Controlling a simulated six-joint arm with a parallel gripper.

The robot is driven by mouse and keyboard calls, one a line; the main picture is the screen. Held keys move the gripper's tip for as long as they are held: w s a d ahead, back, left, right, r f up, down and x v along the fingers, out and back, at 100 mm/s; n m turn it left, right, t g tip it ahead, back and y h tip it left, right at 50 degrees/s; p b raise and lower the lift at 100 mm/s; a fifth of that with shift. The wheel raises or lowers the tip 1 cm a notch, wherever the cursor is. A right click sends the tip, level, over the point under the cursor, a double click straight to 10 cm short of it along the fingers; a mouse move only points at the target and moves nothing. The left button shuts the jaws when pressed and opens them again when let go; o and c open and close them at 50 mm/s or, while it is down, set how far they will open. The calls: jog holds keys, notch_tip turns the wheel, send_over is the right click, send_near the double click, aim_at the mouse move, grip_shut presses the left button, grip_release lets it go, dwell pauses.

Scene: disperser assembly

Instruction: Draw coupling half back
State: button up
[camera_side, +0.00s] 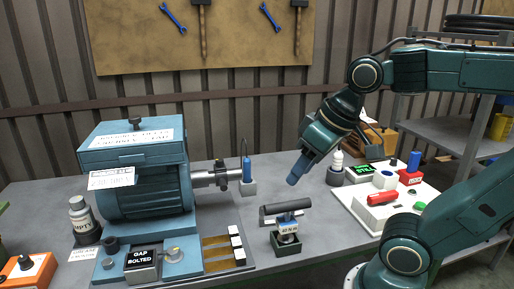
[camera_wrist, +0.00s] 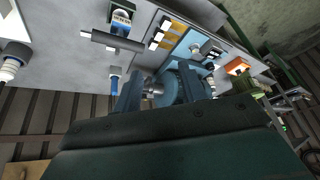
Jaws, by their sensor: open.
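The teal motor housing (camera_side: 145,185) stands on the left of the bench. A grey shaft (camera_side: 205,179) sticks out of its right side and carries a dark coupling half (camera_side: 222,175). My gripper (camera_side: 295,180) is in the air to the right of the shaft end, pointing down and left, clear of the coupling. In the wrist view its two fingers (camera_wrist: 162,88) are apart, with the shaft and coupling (camera_wrist: 152,90) seen in the gap, farther off. Nothing is held. Fine detail of the coupling is too small to tell.
A blue-handled tool (camera_side: 247,170) stands in a grey holder beside the shaft end. A dark cylinder (camera_side: 285,208) lies in front, by a small labelled box (camera_side: 287,241). A white board (camera_side: 385,205) with coloured parts is at right.

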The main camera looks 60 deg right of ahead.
jog(key=w+d+r+m+g, duration=0.1)
jog(key=w+r+m, duration=0.1)
jog(key=w, duration=0.5)
jog(key=m+g+y, duration=0.2)
jog(key=m+g, duration=0.1)
jog(key=m, duration=0.3)
send_over(224, 182)
jog(key=s+d, duration=0.2)
jog(key=d+x, duration=0.1)
jog(key=x, duration=0.4)
jog(key=shift+s, duration=0.2)
jog(key=shift+a, duration=0.1)
jog(key=x, duration=1.3)
jog(key=shift+w+d+f, duration=0.2)
jog(key=shift+f, duration=0.15)
grip_shut()
